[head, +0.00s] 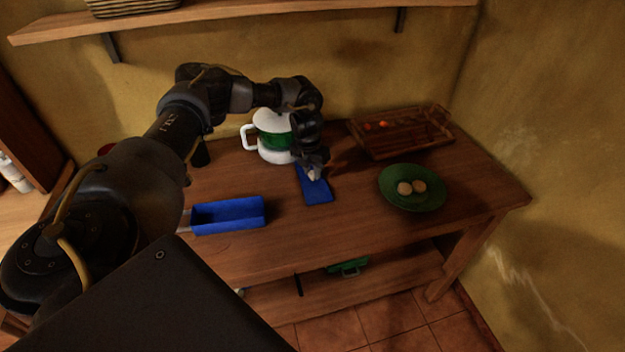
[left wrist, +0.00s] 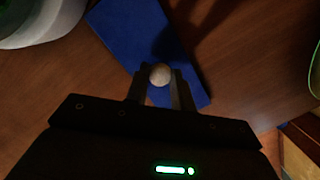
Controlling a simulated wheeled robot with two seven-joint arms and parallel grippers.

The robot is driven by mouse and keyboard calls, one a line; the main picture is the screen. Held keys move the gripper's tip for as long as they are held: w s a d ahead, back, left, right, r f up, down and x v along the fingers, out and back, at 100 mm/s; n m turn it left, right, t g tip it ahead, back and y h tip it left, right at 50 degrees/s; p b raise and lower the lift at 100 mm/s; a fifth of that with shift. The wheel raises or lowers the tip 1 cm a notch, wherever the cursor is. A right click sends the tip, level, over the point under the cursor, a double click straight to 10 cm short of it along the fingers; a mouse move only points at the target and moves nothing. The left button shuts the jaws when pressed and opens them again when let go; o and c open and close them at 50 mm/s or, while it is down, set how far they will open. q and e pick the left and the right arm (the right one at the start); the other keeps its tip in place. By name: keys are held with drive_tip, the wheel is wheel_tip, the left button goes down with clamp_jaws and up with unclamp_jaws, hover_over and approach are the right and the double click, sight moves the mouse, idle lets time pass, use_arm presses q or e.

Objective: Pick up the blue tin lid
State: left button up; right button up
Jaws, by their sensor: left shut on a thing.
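The blue tin lid (head: 316,190) is a flat blue rectangle on the wooden counter, and it fills the upper middle of the left wrist view (left wrist: 135,35). A small pale round knob (left wrist: 160,74) shows over the lid, between my left fingertips. My left gripper (head: 313,174) points down over the lid and is shut on the knob; it also shows in the left wrist view (left wrist: 160,80). I cannot tell whether the lid is clear of the counter. The open blue tin (head: 229,215) stands to the left of the lid. My right gripper is not in view.
A white and green lidded pot (head: 257,142) stands just behind the lid. A wooden tray (head: 375,150) with small orange-red things is at the back right. A green plate (head: 413,199) with two round tan things is to the right. The counter's front middle is clear.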

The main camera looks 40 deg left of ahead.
use_arm(q)
drive_tip(key=shift+r, duration=0.1)
drive_tip(key=shift+c, duration=0.2)
drive_tip(key=shift+r, duration=0.2)
wheel_tip(320, 180, up, 2)
drive_tip(key=shift+w+b, duration=0.1)
drive_tip(key=shift+b, duration=0.8)
drive_tip(key=s+d+r, duration=0.2)
drive_tip(key=s+r, duration=0.3)
drive_tip(key=s, duration=0.1)
drive_tip(key=s+d+r, duration=0.2)
drive_tip(key=s+r, duration=0.3)
drive_tip(key=s, duration=0.2)
drive_tip(key=shift+s+d+r, duration=0.2)
drive_tip(key=shift+d+r, duration=0.05)
drive_tip(key=shift+d, duration=0.15)
